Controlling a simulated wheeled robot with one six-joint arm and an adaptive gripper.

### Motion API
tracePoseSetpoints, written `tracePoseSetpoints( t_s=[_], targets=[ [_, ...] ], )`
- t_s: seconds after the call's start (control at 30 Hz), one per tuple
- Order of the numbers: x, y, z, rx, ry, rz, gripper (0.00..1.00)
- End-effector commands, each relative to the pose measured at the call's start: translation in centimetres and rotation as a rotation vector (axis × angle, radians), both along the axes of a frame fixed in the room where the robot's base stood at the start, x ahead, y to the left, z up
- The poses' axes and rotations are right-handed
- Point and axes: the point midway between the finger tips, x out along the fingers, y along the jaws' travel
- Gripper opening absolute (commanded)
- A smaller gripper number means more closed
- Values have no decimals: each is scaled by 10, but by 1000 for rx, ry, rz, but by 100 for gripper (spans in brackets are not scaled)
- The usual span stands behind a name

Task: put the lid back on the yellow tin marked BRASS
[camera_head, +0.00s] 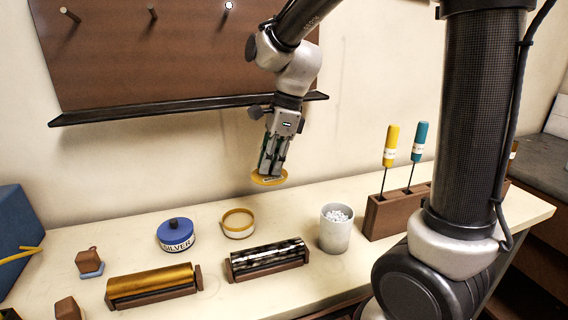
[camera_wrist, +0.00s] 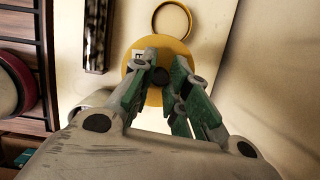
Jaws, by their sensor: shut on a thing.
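In the wrist view my gripper's fingers (camera_wrist: 163,76) close on a dark knob at the middle of the lid (camera_wrist: 153,96).
A blue-lidded tin marked SILVER (camera_head: 176,236) stands left of the yellow tin. In front are a brass roll (camera_head: 152,282) and a silver roll (camera_head: 267,258) on brown stands. A grey cup (camera_head: 335,232) and a brown rack (camera_head: 391,215) with screwdrivers stand to the right.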

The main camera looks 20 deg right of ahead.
Motion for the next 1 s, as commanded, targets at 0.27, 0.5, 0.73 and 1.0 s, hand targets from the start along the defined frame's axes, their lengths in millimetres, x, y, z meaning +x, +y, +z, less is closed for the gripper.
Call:
tracePoseSetpoints(
  t_s=[0.27, 0.5, 0.73, 1.0],
  targets=[
    [-1, 76, -49, -2, 3, 49, 0],
    [20, 86, -56, -1, 1, -84, 0],
    [20, 85, -74, -2, 3, -92, 0],
    [20, 85, -101, -1, 2, -91, 0]
  ],
)
